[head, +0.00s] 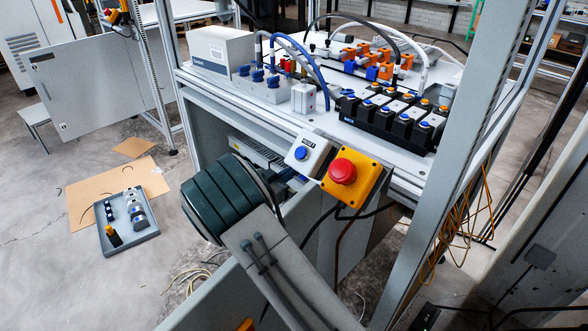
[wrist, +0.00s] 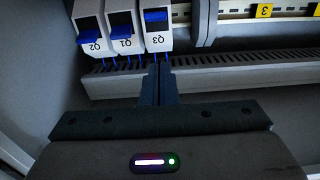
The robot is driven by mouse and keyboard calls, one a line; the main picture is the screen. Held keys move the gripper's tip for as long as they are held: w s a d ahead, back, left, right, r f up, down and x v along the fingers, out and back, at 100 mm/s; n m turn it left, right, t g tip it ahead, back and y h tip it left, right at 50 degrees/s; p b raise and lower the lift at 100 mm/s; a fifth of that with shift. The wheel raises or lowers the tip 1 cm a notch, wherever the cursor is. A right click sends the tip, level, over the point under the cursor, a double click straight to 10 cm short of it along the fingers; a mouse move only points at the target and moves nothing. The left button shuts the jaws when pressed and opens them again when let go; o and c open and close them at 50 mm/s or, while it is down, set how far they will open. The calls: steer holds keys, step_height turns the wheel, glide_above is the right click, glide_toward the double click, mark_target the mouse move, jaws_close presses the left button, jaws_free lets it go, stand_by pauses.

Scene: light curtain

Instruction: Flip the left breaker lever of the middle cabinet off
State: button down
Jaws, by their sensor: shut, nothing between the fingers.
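In the wrist view three white breakers with blue levers stand side by side, their labels upside down: Q2 (wrist: 89,45), Q1 (wrist: 122,42) and Q3 (wrist: 158,40). In the head view my arm reaches into the open cabinet (head: 201,128) under the bench, and my gripper is hidden.
A slotted grey duct (wrist: 230,72) runs under the breakers, with a rail carrying yellow tags (wrist: 264,11) at right. In the head view a yellow box with a red emergency button (head: 343,171) and a blue-button box (head: 307,152) stand close to my arm. A tray (head: 140,236) lies on the floor.

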steer(key=s+a+f, duration=0.4)
steer(key=f, duration=0.1)
steer(key=shift+s+a+f, duration=0.25)
steer(key=shift+a+f, duration=0.15)
